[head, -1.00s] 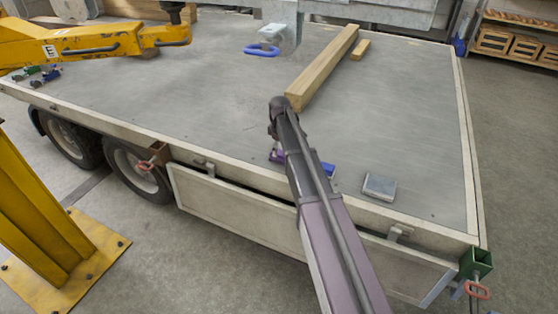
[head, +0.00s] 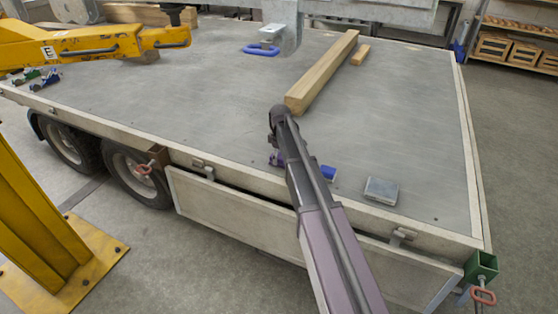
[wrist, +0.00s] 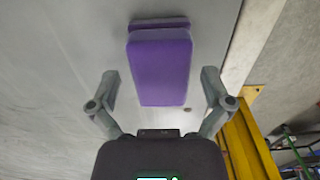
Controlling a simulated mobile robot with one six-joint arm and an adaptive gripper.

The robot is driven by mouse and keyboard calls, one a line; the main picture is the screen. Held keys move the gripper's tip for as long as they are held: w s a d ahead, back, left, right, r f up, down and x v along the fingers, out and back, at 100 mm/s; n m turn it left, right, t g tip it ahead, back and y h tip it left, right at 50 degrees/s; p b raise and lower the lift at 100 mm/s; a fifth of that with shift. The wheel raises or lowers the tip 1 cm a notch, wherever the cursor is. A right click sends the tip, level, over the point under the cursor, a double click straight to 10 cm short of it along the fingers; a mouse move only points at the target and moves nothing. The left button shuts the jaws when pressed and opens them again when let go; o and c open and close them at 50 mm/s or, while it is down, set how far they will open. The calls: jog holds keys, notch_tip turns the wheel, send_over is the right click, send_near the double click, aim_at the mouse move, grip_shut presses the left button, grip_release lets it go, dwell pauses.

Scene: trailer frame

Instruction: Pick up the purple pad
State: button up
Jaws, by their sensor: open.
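The purple pad (wrist: 160,70) lies on the grey trailer deck (wrist: 50,80) in the wrist view, at the upper middle. A second purple edge (wrist: 158,22) shows just beyond it; I cannot tell whether it is part of the same pad. My gripper (wrist: 162,82) is open and empty, with one finger to each side of the pad and clear space on both sides. In the head view a small purple patch (head: 275,158) shows at the left of my arm; my arm hides the rest and most of the gripper.
A blue block (head: 328,172) and a grey metal block (head: 381,191) sit on the deck right of my arm. A long timber beam (head: 322,72) lies behind. The deck edge (wrist: 236,60) runs close beside the pad. The mid-left deck is clear.

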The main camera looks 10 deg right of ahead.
jog(key=c, duration=1.2)
jog(key=shift+o, duration=0.2)
jog(key=shift+r, duration=0.15)
notch_tip(320, 180, up, 3)
jog(key=p, duration=0.3)
jog(key=shift+f, duration=0.2)
jog(key=s+a+r+p, duration=0.2)
jog(key=s+a, duration=0.1)
jog(key=s, duration=1.2)
jog(key=shift+s+a, duration=0.2)
jog(key=shift+s, duration=0.1)
jog(key=o, duration=0.3)
jog(key=shift+c, duration=0.7)
jog(key=shift+s, duration=0.1)
